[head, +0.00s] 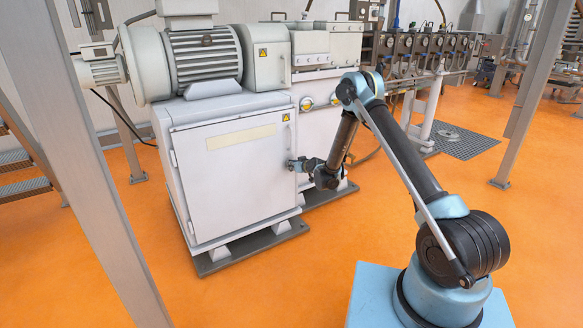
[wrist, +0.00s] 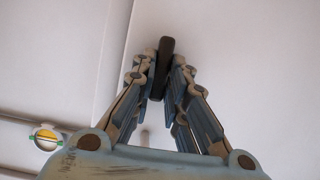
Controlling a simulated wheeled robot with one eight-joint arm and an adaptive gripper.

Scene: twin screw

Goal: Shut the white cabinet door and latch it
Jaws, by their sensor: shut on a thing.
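The white cabinet door (head: 235,185) is on the front of the machine's base cabinet, left of centre in the head view. It looks shut or nearly shut against its frame; whether it is fully flush I cannot tell. My gripper (head: 294,164) is at the door's right edge, about halfway up. In the wrist view my gripper (wrist: 163,78) has both fingers closed around a dark upright latch handle (wrist: 166,48), which stands against the white door panel (wrist: 245,60). The latch mechanism behind the fingers is hidden.
A large grey motor (head: 195,55) sits on top of the cabinet. Grey steel posts stand at left (head: 75,150) and right (head: 530,80). A floor grate (head: 465,143) lies at the back right. The orange floor (head: 270,290) before the cabinet is clear.

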